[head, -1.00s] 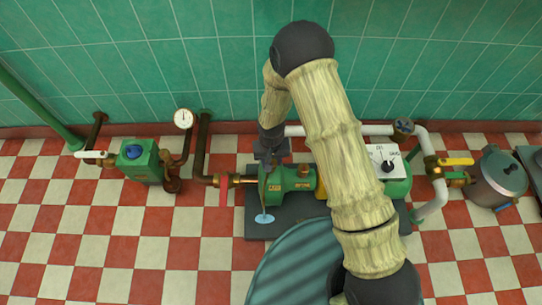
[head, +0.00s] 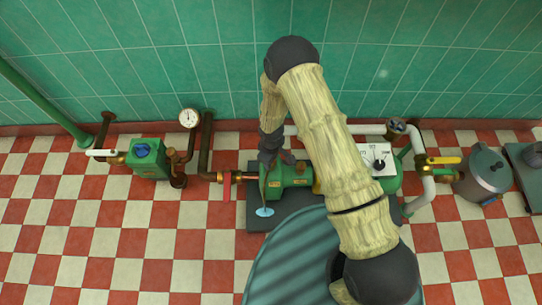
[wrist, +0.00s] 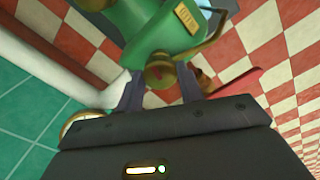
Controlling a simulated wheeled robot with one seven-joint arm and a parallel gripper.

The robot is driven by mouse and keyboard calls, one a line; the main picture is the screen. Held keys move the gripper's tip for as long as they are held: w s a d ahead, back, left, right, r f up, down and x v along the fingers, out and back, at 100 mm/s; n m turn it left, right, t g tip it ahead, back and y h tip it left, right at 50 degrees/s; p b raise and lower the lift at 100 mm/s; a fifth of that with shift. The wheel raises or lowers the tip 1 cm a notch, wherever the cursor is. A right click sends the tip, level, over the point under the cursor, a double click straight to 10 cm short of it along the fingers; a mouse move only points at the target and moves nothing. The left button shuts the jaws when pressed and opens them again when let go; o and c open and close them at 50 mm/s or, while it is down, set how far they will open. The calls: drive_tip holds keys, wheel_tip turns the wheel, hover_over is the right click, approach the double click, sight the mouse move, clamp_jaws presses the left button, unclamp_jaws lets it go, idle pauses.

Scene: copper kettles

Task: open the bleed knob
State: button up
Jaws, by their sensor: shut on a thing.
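The green pump body (head: 290,174) with a small brass plate sits on a dark base in the head view. It also fills the top of the wrist view (wrist: 150,25). The bleed knob (wrist: 158,74), a small brass knob with a reddish centre, sticks out of the pump between my two fingers. My gripper (wrist: 159,90) is shut on this knob, with one finger on each side. In the head view my gripper (head: 270,162) comes down at the pump's left end and hides the knob. How far the knob is turned cannot be told.
A red lever (head: 226,187) stands on the pipe left of the pump. A light blue disc (head: 264,211) lies in front of it. A white panel with a black dial (head: 378,163), a yellow-handled valve (head: 443,160) and a grey pot (head: 485,175) are to the right.

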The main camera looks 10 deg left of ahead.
drive_tip(key=shift+n+p, duration=0.6)
drive_tip(key=shift+n, duration=0.8)
drive_tip(key=o, duration=1)
drive_tip(key=shift+r, duration=0.15)
wheel_tip(320, 180, up, 17)
drive_tip(key=p, duration=0.5)
